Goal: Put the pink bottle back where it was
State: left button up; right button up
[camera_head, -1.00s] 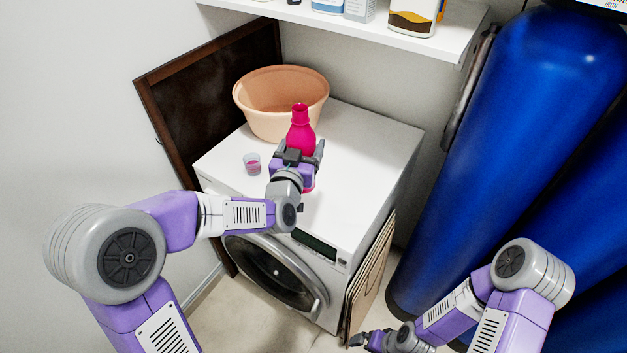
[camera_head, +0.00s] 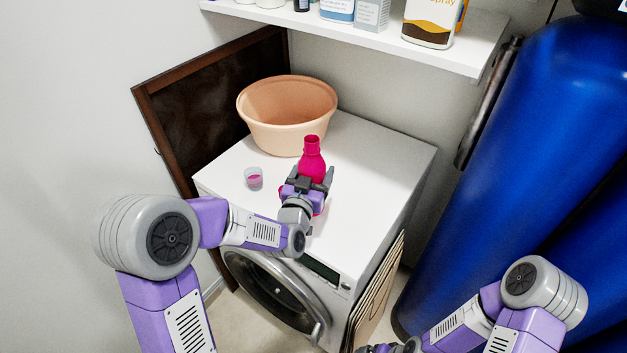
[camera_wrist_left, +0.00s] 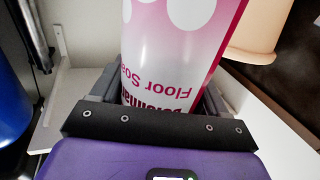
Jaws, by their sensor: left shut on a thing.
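The pink bottle (camera_head: 312,160) is upright above the front part of the white washing machine's top. My left gripper (camera_head: 308,182) is shut on its body; the fingers hide part of the bottle. I cannot tell whether its base touches the machine. In the left wrist view the bottle (camera_wrist_left: 172,60) stands between the jaws, with its label reading "Floor Soap" upside down. My right gripper (camera_head: 390,349) is at the bottom edge of the head view, mostly cut off.
The washing machine top (camera_head: 375,170) is clear to the right. A small cup (camera_head: 253,178) with pink liquid stands left of the bottle, and a peach basin (camera_head: 287,115) behind. A white shelf (camera_head: 455,55) with several containers is above. Blue tanks (camera_head: 520,170) stand right.

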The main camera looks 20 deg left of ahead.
pick_arm(q)
jog(key=shift+f, duration=0.95)
pick_arm(e)
jog(key=shift+f, duration=0.35)
pick_arm(q)
jog(key=shift+f+b, duration=0.1)
jog(key=shift+b, duration=0.25)
jog(key=o, duration=1.5)
jog(key=shift+c, duration=0.2)
pick_arm(e)
jog(key=shift+f, duration=0.15)
